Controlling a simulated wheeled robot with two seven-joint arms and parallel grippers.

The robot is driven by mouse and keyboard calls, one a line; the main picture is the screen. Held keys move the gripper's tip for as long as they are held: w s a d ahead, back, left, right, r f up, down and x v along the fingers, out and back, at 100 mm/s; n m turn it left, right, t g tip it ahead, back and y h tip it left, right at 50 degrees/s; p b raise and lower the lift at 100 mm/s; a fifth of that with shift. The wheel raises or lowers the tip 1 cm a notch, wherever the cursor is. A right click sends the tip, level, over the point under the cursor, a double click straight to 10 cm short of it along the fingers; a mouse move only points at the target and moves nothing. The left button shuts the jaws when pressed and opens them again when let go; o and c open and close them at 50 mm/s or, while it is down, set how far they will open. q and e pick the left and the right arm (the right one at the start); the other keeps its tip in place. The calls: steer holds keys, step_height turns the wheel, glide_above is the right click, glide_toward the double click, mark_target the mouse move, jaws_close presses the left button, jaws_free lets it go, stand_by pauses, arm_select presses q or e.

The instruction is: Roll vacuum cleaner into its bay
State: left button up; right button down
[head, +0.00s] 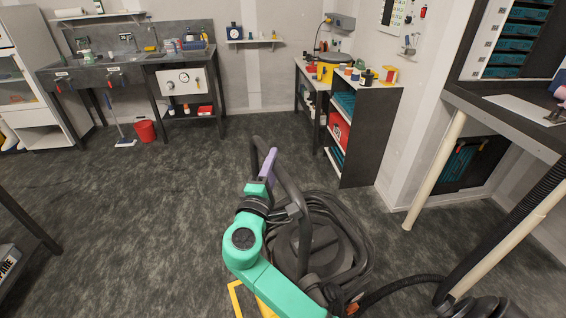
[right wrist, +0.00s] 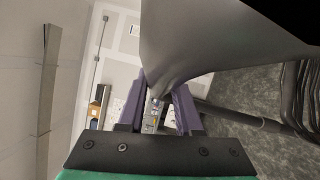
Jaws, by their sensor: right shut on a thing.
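The vacuum cleaner (head: 306,246) stands on the floor at the lower middle of the head view. It is dark grey and round-topped, with a black hose coiled around it and a tall tubular handle. My right gripper (head: 268,164) is at the handle, its purple fingers shut on it. In the right wrist view the grey handle (right wrist: 200,42) runs between the fingers of the right gripper (right wrist: 160,95). My green arm hides part of the cleaner's near side. I cannot make out the bay for certain. My left gripper is not in view.
A yellow strip (head: 235,297) shows beside my arm; I cannot tell whether it is a floor marking. A dark shelf unit (head: 365,135) stands beyond the cleaner. A raised bench (head: 500,125) with pale legs is at right. Open carpet (head: 150,205) lies at left and ahead.

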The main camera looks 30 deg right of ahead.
steer(key=shift+a+f, duration=0.1)
stand_by(0.3)
steer(key=c, duration=0.6)
jaws_free()
steer(key=b+v, duration=0.4)
steer(key=v, duration=1)
steer(key=shift+s+a, duration=0.2)
